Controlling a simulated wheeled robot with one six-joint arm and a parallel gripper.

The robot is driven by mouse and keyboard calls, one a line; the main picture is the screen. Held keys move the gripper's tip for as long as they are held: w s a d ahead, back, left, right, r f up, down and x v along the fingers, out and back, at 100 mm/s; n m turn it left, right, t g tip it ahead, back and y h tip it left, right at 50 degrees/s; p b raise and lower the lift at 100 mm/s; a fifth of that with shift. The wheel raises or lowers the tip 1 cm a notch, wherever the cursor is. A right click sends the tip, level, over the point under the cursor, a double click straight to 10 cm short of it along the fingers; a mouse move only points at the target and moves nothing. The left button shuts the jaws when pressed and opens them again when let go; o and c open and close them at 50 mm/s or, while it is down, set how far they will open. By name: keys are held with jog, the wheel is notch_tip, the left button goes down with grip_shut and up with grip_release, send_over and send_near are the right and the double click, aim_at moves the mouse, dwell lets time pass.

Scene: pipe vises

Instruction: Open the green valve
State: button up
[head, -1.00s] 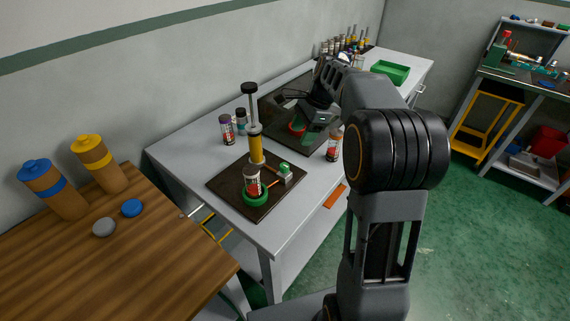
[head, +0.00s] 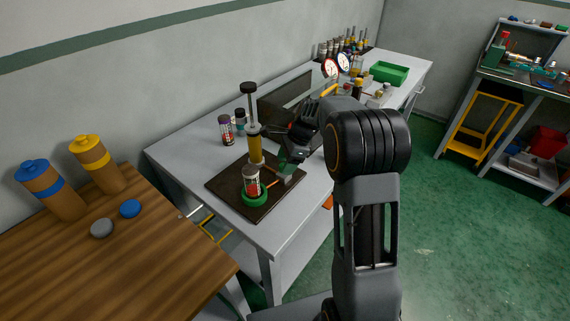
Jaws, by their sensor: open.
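The pump-like apparatus stands on a dark square board (head: 226,186) on the grey bench. It has a black-topped plunger, a yellow cylinder (head: 256,150), and a red-and-white can (head: 251,183) in a green ring (head: 255,202). A small grey block (head: 285,178) joins its right side by a thin orange pipe. The green valve (head: 284,165) on top of this block is partly hidden by my gripper. My gripper (head: 291,158) is open, right at the green valve from above and behind. I cannot tell whether the fingers touch it.
Two small jars (head: 226,130) stand left of the apparatus. A dark panel (head: 285,98), gauges (head: 331,68) and a green tray (head: 389,73) are farther back on the bench. A wooden table (head: 130,240) with blue- and yellow-capped containers is at left.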

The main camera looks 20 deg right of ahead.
jog(key=shift+a+f, duration=0.2)
jog(key=shift+f, duration=0.2)
jog(key=shift+c, duration=0.3)
jog(key=c, duration=0.9)
